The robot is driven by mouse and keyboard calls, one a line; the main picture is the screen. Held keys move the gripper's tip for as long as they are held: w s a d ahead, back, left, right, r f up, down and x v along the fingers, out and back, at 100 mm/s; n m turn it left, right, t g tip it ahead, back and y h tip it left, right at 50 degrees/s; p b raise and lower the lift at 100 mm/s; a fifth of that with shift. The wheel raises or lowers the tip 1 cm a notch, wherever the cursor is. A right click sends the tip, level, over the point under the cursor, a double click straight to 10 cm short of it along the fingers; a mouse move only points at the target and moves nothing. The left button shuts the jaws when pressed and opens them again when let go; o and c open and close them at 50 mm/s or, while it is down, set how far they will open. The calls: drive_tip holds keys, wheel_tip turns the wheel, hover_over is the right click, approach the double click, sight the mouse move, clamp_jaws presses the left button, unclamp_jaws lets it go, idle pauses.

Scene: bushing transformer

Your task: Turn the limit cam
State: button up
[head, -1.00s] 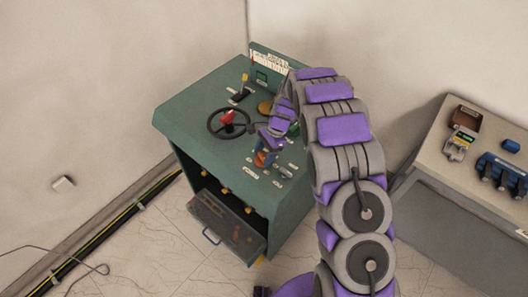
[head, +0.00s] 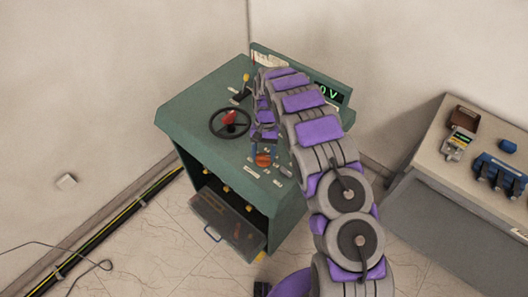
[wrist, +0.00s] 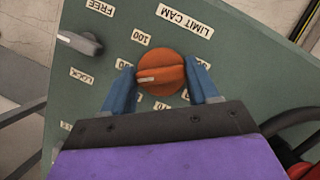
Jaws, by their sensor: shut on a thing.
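The limit cam is an orange round knob (wrist: 160,74) with a white pointer line, on the green panel under the upside-down "LIMIT CAM" label (wrist: 186,20). In the wrist view its pointer lies toward the left, below the "100" mark (wrist: 142,37); other scale marks are partly hidden. My gripper (wrist: 163,82) has its two blue fingers on either side of the knob, shut on it. In the head view the orange knob (head: 263,160) shows at the console's front right, just below my gripper (head: 265,148).
A grey knob (wrist: 80,43) sits beside the limit cam, near "FREE" and "LOCK" labels. The console top (head: 200,113) bears a black handwheel (head: 230,124) with a red part and a yellow-tipped lever (head: 243,86). An open drawer (head: 228,222) sticks out below. A side bench (head: 432,152) stands right.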

drive_tip(key=n+h+p, duration=0.1)
drive_tip(key=n+h, duration=0.1)
drive_tip(key=n, duration=0.2)
drive_tip(key=shift+a+n, duration=0.15)
drive_tip(key=shift+n, duration=0.15)
drive_tip(key=n+t+h+p, duration=0.1)
drive_tip(key=n, duration=0.2)
drive_tip(key=shift+r+n, duration=0.1)
drive_tip(key=shift+n, duration=0.3)
drive_tip(key=n+p, duration=0.1)
drive_tip(key=n, duration=0.1)
drive_tip(key=n+t+h+p, duration=0.1)
drive_tip(key=n, duration=0.2)
drive_tip(key=shift+s+t, duration=0.15)
drive_tip(key=shift+t, duration=0.15)
drive_tip(key=shift+a+n+t+h+p, duration=0.1)
drive_tip(key=shift+n+t+h+p, duration=0.25)
drive_tip(key=shift+n+p, duration=0.75)
drive_tip(key=shift+n, duration=0.3)
drive_tip(key=o, duration=1.1)
drive_tip(key=shift+c, duration=0.2)
